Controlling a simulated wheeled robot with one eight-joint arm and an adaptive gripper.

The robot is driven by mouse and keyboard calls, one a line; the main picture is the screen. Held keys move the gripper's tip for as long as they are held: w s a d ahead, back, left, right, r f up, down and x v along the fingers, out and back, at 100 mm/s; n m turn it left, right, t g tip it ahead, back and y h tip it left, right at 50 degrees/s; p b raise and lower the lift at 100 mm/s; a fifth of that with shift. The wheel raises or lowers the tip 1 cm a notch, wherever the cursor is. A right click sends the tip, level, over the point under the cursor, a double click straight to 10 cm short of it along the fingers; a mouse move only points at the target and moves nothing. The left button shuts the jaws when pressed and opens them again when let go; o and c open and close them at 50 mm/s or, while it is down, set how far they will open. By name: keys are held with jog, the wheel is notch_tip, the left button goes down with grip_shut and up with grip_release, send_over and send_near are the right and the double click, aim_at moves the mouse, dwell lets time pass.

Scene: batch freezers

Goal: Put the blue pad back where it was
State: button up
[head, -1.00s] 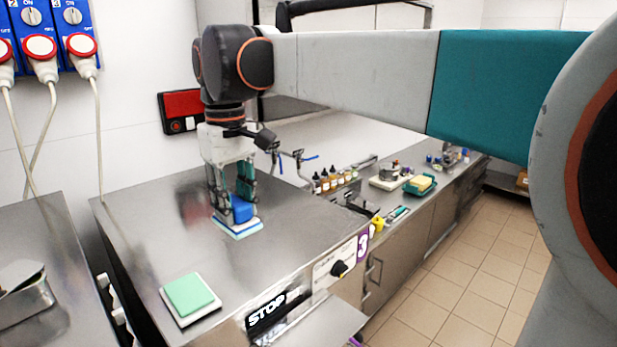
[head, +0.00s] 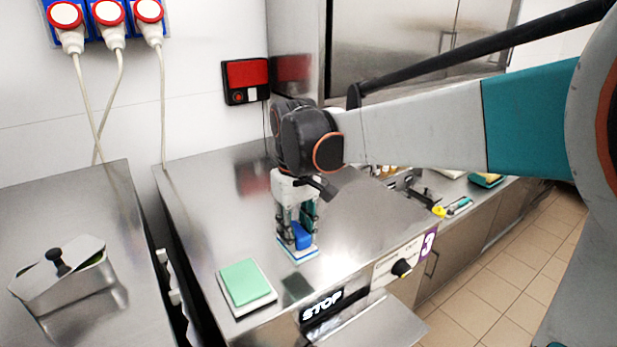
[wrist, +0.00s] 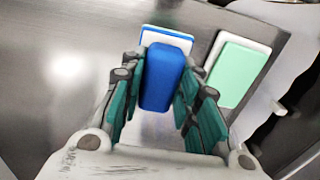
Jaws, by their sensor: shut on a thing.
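The blue pad (head: 302,234) is a bright blue block held upright between the fingers of my gripper (head: 297,238). In the wrist view the blue pad (wrist: 162,82) sits between the two fingers of my gripper (wrist: 165,66), which are shut on it. Just below it is a flat white plate with a blue edge (head: 299,257), also seen past the block in the wrist view (wrist: 165,36). Whether block and plate touch, or the plate touches the counter, I cannot tell. A green pad (head: 245,281) lies on a white plate to the left.
The steel counter (head: 215,215) is clear around the gripper. A STOP sign (head: 322,305) is on its front. At left, across a gap, a lidded steel container (head: 68,280) stands on another counter. A red-and-black wall box (head: 246,81) hangs behind. Small items lie at right.

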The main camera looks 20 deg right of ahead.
jog(key=shift+f, duration=3.05)
jog(key=shift+f, duration=0.1)
jog(key=o, duration=1)
jog(key=shift+o, duration=0.2)
